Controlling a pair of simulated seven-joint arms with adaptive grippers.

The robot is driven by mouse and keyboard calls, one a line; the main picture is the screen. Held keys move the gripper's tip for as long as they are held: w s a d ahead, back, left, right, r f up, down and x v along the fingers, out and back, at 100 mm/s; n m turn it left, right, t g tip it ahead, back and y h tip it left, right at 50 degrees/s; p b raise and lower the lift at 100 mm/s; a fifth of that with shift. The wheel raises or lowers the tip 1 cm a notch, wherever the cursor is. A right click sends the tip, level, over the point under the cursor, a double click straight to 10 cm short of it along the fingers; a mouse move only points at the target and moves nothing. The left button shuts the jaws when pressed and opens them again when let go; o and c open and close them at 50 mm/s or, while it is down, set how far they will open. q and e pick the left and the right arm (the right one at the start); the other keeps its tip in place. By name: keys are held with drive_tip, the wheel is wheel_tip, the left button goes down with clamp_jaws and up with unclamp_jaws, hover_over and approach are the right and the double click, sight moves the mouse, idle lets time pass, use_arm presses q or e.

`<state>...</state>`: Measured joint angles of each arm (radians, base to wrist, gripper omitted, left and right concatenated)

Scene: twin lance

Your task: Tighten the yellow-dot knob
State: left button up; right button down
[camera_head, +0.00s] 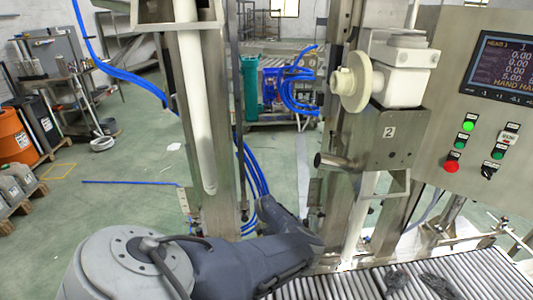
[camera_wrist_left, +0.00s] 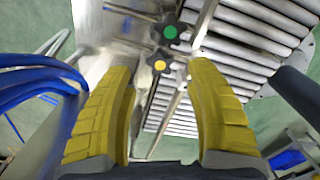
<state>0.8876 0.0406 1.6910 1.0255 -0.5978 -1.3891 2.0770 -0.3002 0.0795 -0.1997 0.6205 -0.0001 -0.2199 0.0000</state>
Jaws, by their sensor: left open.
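The yellow-dot knob (camera_wrist_left: 159,65) is a dark lobed knob with a yellow centre, in the upper middle of the left wrist view. It sits beyond and between the fingertips of my left gripper (camera_wrist_left: 163,72), whose two yellow ribbed fingers are spread wide with nothing between them. I cannot tell how far the knob is from the tips. A green-dot knob (camera_wrist_left: 171,32) of the same shape is just above it. I cannot make out either knob in the head view. My left gripper is hidden there behind its own arm.
A roller conveyor (camera_head: 345,288) runs along the lower right, with dark lumps (camera_head: 438,285) on it. A steel machine column (camera_head: 388,140) stands above. A control panel (camera_head: 475,135) with screen and buttons is at right. Blue hoses (camera_wrist_left: 45,85) lie left in the wrist view.

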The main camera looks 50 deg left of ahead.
use_arm(q)
drive_tip(key=shift+f, duration=1.9)
drive_tip(key=shift+c, duration=0.5)
clamp_jaws()
